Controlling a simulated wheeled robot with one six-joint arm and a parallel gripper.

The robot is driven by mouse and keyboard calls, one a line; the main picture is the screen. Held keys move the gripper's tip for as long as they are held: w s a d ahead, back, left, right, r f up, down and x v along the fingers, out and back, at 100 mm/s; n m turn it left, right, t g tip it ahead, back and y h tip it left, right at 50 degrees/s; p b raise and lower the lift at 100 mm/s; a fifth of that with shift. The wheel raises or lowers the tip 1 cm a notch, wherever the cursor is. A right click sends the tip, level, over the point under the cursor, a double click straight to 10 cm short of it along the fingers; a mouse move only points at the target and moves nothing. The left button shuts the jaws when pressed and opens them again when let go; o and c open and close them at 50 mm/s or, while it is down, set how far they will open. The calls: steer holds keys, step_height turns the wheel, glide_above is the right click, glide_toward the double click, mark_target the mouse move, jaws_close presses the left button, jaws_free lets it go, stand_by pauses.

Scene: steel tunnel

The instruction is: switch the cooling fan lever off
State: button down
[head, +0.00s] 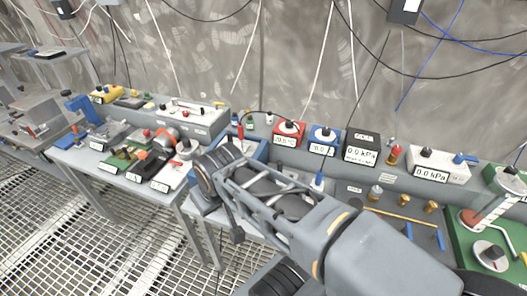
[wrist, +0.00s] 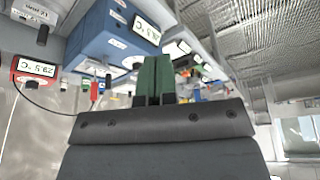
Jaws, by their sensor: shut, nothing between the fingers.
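I cannot pick out the cooling fan lever for sure in either view. In the wrist view, which is turned on its side or upside down, my gripper (wrist: 153,80) has its two green fingers together with nothing between them. A blue box (wrist: 105,40) with a temperature display is close behind and left of the fingertips. A red box (wrist: 38,72) reading about 29.5 °C is farther left. In the head view my arm reaches left over the bench in front of a blue box (head: 252,148), and hides my fingers and part of that box.
In the head view a red box (head: 288,133), another blue box (head: 323,140) and a black kPa gauge box (head: 361,149) stand along the back. A white kPa box (head: 437,166) and a green panel (head: 470,245) are at right. Cables hang along the wall.

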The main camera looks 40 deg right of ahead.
steer(key=w+d+r+m+g+p, duration=0.1)
steer(key=w+d+r+m+g, duration=0.15)
steer(key=w+d, duration=0.45)
steer(key=w+d+r+m+g, duration=0.2)
steer(key=w+d+r+m, duration=0.25)
steer(key=w, duration=0.45)
steer(key=w+d+f+m+g+y, duration=0.1)
steer(key=d+f, duration=0.3)
steer(key=d, duration=0.5)
steer(key=w+d+f+m+g+y+p, duration=0.1)
steer(key=w+d+f+m, duration=0.3)
steer(key=d, duration=0.5)
steer(key=shift+d+y, duration=0.2)
steer(key=shift+y, duration=0.7)
steer(key=shift+w, duration=0.1)
